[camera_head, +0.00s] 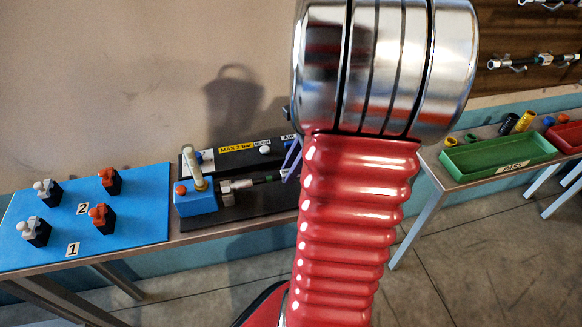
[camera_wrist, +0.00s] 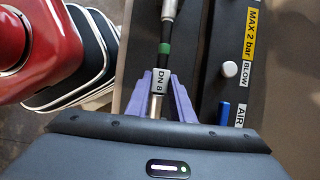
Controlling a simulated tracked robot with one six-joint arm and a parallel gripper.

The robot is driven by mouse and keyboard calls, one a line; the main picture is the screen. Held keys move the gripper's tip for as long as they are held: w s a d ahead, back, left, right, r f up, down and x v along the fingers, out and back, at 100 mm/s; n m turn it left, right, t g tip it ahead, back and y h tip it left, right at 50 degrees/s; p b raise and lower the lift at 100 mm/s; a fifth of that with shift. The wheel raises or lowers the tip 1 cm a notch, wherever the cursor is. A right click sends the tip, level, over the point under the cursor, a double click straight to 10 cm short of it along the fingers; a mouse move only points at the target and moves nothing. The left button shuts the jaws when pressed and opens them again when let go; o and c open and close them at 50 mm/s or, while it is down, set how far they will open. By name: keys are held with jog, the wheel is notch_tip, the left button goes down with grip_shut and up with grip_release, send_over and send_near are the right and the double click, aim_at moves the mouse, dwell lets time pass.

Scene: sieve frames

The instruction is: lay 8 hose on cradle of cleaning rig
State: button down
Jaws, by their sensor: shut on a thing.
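The 8 hose is black with metal ends, a green band and a "DN 8" tag (camera_wrist: 159,80). My gripper (camera_wrist: 162,82) has purple fingers on both sides of it near the tag and is shut on it. In the head view the hose (camera_head: 258,180) lies lengthwise over the cleaning rig (camera_head: 240,208), with its metal left end close to the blue block (camera_head: 195,203). My gripper (camera_head: 292,158) is partly hidden there by my red arm. I cannot tell whether the hose touches the cradle.
The rig's back panel carries a "MAX 2 bar" label (camera_head: 237,149) and knobs. A blue board (camera_head: 130,215) with several small valve-like pieces stands at left. A green tray (camera_head: 495,158) labelled "PASS" and a red tray (camera_head: 567,137) stand at right. More hoses (camera_head: 540,60) hang on the wall.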

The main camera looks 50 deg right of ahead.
jog(key=c, duration=1.5)
grip_release()
jog(key=shift+f, duration=0.1)
jog(key=shift+o, duration=0.2)
jog(key=v, duration=1.3)
jog(key=shift+r, duration=0.35)
jog(key=shift+s+d, duration=0.1)
